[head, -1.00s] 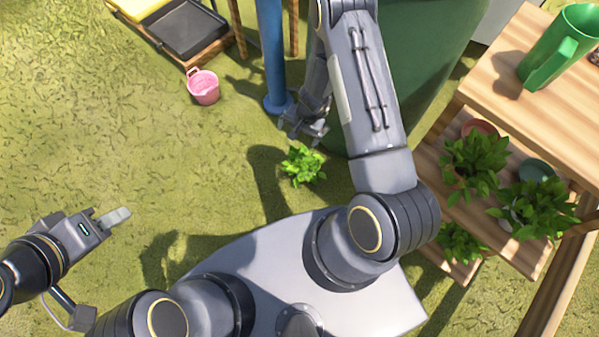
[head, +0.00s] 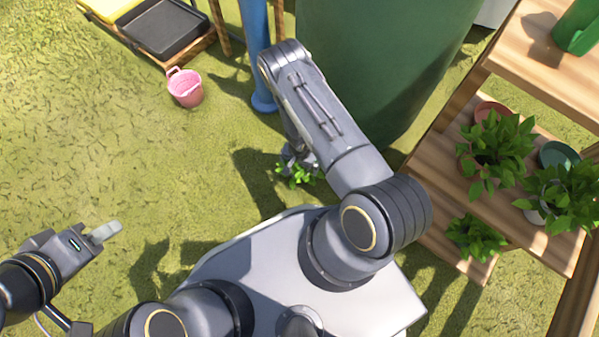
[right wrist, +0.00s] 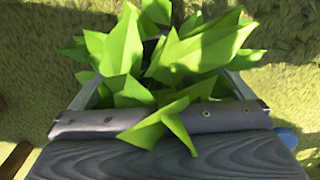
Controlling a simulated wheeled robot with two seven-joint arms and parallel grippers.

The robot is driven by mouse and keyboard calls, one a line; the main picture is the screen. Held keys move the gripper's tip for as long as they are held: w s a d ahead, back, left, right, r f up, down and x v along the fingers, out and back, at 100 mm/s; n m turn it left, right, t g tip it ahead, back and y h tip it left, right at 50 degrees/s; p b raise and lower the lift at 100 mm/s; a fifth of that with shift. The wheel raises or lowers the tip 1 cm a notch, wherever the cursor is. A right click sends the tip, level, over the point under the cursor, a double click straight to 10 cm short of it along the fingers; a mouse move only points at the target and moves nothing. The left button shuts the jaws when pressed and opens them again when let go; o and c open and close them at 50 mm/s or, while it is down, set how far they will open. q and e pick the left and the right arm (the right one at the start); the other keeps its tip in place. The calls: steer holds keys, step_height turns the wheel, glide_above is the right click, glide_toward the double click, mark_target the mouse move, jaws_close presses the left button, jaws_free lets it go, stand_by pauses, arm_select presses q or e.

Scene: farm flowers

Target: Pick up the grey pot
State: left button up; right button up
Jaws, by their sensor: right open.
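A leafy green plant (head: 294,174) stands on the grass in front of my base in the head view. Its leaves (right wrist: 150,60) fill the middle of the right wrist view, and I cannot make out a grey pot beneath them. My right gripper (head: 292,158) is over the plant, partly hidden by its own arm. In the right wrist view its fingers are open on either side of the leaves, and some leaves overlap the gripper body. My left gripper (head: 105,231) is above the grass at the left, away from the plant, with its opening unclear.
A wooden shelf (head: 552,82) with several potted plants (head: 495,150) stands at the right. A large green barrel (head: 380,60) and a blue post (head: 256,50) stand behind the right arm. A pink bucket (head: 186,90) sits at the upper left. The grass at the left is clear.

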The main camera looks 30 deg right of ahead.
steer(key=shift+f, duration=0.5)
steer(key=c, duration=1.2)
steer(key=shift+r, duration=0.15)
